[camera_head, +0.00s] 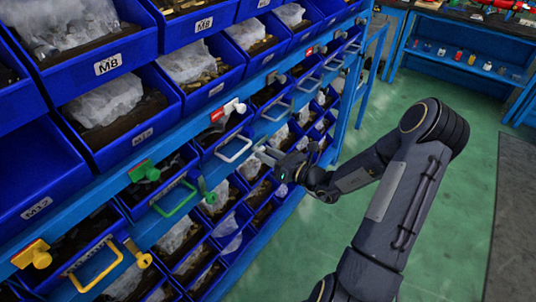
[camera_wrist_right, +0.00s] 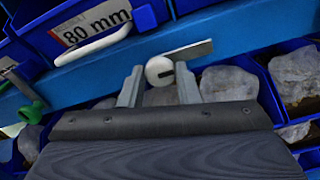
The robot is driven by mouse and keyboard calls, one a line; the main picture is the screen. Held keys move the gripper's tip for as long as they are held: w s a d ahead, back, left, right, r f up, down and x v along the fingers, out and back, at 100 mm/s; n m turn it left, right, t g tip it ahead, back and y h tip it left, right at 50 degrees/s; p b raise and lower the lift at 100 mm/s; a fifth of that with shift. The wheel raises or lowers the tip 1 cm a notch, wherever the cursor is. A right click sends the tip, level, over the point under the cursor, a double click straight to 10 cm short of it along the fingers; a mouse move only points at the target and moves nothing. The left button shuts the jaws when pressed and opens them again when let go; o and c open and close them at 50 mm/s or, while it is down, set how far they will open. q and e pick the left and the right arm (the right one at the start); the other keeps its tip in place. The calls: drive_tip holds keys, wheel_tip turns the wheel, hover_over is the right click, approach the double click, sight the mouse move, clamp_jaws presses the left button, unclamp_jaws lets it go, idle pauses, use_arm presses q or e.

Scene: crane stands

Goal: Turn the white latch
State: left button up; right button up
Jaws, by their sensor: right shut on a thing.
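The white latch shows in the right wrist view as a round white knob (camera_wrist_right: 159,71) with a dark slot and a pale flat tab beside it. My right gripper (camera_wrist_right: 160,88) has one finger on each side of the knob and is shut on it. In the head view my right gripper (camera_head: 268,156) reaches the shelf front just right of a white drawer handle (camera_head: 234,149); it largely hides the knob there. The white handle also shows in the wrist view (camera_wrist_right: 95,46), left of the knob and apart from the fingers. My left gripper is not in view.
Blue bins with bagged parts fill the rack. A green handle (camera_head: 174,198) and a yellow handle (camera_head: 96,266), with matching knobs, are nearer. A white-and-red fitting (camera_head: 228,109) sits above the white handle. Green floor (camera_head: 300,262) is open at right; a blue workbench (camera_head: 465,65) stands behind.

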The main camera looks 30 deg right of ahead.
drive_tip(key=shift+a+f+n+b, duration=0.1)
drive_tip(key=shift+n+b, duration=8.7)
drive_tip(key=shift+b, duration=3.75)
drive_tip(key=o, duration=1)
drive_tip(key=shift+s, duration=0.1)
